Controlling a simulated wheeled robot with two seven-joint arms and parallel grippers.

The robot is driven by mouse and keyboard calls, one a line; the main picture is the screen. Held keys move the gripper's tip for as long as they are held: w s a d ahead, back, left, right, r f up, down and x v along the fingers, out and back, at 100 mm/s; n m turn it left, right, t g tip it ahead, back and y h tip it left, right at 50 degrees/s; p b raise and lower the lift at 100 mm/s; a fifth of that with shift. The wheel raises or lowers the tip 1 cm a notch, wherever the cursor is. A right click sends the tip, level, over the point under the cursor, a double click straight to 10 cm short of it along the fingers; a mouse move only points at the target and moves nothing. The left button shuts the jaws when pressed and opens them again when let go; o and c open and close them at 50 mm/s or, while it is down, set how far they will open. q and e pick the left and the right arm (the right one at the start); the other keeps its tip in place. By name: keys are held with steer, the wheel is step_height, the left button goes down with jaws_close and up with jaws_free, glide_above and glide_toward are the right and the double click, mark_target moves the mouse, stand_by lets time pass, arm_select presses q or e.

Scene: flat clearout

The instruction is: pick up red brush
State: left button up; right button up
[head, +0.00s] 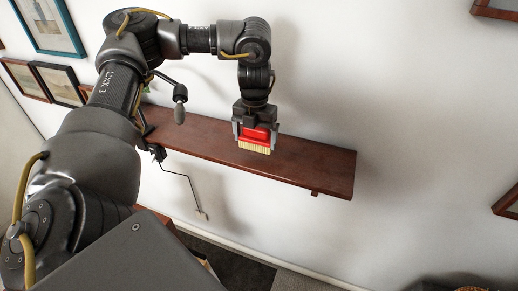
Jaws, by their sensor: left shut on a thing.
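The red brush (255,135) has a red body and pale bristles pointing down. It is between the fingers of my left gripper (254,130), which is shut on it. The brush is in front of the brown wooden shelf (320,168) in the picture; I cannot tell whether its bristles touch the shelf or hang just above it. The gripper points downward and hides the upper part of the brush. My right gripper is not in view.
The shelf is bare to the right of the brush. A dark lamp-like item (180,104) stands near the shelf's left part, beside my arm. Framed pictures (50,22) hang on the white wall at the upper left. A dark rug (228,262) lies on the floor below.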

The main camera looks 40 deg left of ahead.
arm_select(q)
steer(key=s+a+r+b, duration=0.1)
steer(key=s+a+r, duration=0.3)
steer(key=s+r, duration=0.4)
steer(key=shift+s+r, duration=0.3)
steer(key=shift+s, duration=1.8)
